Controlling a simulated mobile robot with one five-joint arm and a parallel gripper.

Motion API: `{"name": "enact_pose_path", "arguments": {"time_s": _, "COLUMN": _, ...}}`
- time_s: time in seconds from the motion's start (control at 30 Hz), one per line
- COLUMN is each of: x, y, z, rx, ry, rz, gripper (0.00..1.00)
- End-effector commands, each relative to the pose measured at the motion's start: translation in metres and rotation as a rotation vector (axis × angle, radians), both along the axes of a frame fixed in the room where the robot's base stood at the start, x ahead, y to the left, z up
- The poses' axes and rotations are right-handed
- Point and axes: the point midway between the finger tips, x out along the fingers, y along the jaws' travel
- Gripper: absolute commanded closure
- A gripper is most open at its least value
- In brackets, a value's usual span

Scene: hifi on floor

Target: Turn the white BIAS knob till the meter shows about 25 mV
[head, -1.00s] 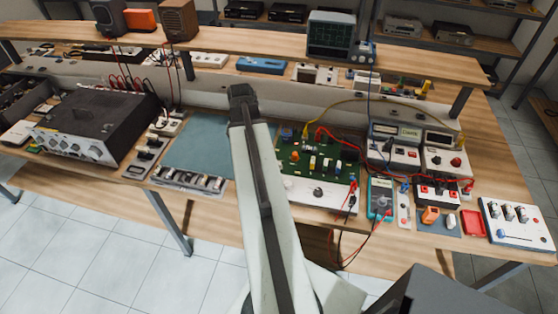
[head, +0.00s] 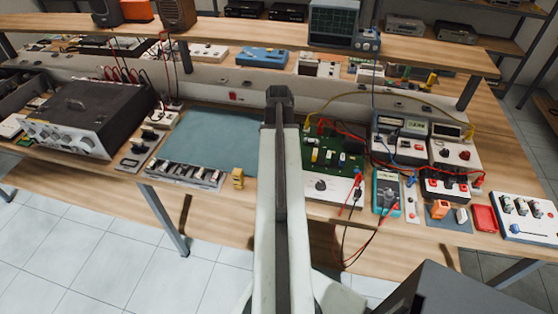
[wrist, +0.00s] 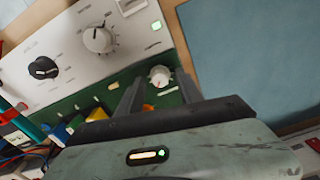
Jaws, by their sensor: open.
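In the wrist view my gripper (wrist: 158,80) is open, its two dark fingers on either side of a small white knob (wrist: 160,76) on a green circuit board (wrist: 120,92). I cannot tell whether they touch it. A larger pale knob (wrist: 99,39) and a black knob (wrist: 43,68) sit on the white panel beside the board. The knob labels are too blurred to read. In the head view the board (head: 345,160) is partly hidden by my arm, and my gripper is hidden too. A bench meter (head: 414,128) has a lit display, its reading too small to trust.
A teal handheld multimeter (head: 386,192) with red and black leads stands right of the board. A blue-grey mat (head: 215,140) lies clear on the left. Leads loop over the bench's front edge. A black amplifier (head: 88,115) stands at far left.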

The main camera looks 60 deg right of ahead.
Motion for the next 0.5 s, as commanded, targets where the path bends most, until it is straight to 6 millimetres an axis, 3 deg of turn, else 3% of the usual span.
{"name": "enact_pose_path", "arguments": {"time_s": 0.03, "x": -0.0001, "y": 0.0, "z": -0.007, "rx": 0.0, "ry": 0.0, "rz": 0.0, "gripper": 0.57}}
{"name": "enact_pose_path", "arguments": {"time_s": 0.27, "x": -0.0003, "y": -0.0002, "z": -0.0043, "rx": 0.0, "ry": 0.0, "rz": 0.0, "gripper": 0.57}}
{"name": "enact_pose_path", "arguments": {"time_s": 0.43, "x": -0.0004, "y": -0.0002, "z": -0.0042, "rx": 0.0, "ry": 0.0, "rz": -0.001, "gripper": 1.0}}
{"name": "enact_pose_path", "arguments": {"time_s": 0.5, "x": -0.0004, "y": -0.0003, "z": -0.0042, "rx": 0.0, "ry": 0.0, "rz": -0.001, "gripper": 1.0}}
